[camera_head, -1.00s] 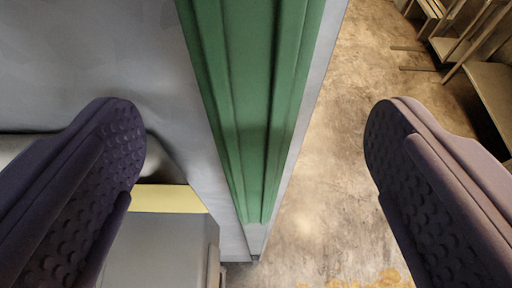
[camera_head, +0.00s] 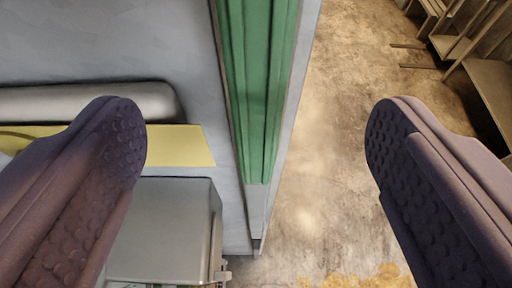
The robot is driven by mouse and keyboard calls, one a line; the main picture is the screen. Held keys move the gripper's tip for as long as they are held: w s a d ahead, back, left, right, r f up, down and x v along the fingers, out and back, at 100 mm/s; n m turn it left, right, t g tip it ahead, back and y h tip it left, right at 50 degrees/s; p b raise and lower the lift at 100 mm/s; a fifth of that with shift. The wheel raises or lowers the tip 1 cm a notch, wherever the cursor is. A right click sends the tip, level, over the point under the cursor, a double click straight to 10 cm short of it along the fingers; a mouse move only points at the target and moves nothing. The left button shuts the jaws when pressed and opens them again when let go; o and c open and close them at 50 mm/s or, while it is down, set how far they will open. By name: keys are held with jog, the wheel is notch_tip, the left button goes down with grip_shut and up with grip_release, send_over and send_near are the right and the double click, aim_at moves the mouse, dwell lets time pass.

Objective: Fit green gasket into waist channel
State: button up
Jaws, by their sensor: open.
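The green gasket (camera_head: 258,90) is a long ribbed strip running along the edge of a grey panel (camera_head: 170,50). It comes from the top edge of the view and ends near the middle. Below its lower end a bare grey stretch of the edge (camera_head: 256,210) continues down. I cannot tell whether this stretch is the waist channel. My gripper (camera_head: 256,135) is open, with its two dark purple padded fingers wide apart. The gasket shows between the fingers, and neither finger appears to touch it. The gasket's upper part is out of view.
A grey box (camera_head: 165,230) stands at the lower left, below a yellow strip (camera_head: 185,146) and a pale rounded bar (camera_head: 100,101). Brown worn floor (camera_head: 335,110) lies open on the right. Shelving or tables (camera_head: 480,80) stand at the upper right.

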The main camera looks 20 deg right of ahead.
jog(key=shift+s+a, duration=0.25)
jog(key=shift+s, duration=0.4)
jog(key=shift+s+a, duration=0.25)
jog(key=shift+s, duration=0.35)
jog(key=shift+s+a, duration=0.25)
jog(key=shift+s, duration=0.4)
jog(key=p+v, duration=0.1)
jog(key=v, duration=0.6)
jog(key=shift+s+r, duration=0.15)
jog(key=shift+s, duration=0.2)
jog(key=shift+w+a, duration=0.1)
jog(key=shift+a, duration=0.05)
jog(key=w+a+r+n+t+y+b, duration=0.25)
jog(key=a+r+y+b, duration=0.3)
jog(key=r+b, duration=0.5)
jog(key=s+a+r+n+b, duration=0.2)
jog(key=s+a+r+b, duration=0.1)
jog(key=s+r+b, duration=0.7)
jog(key=shift+v, duration=0.95)
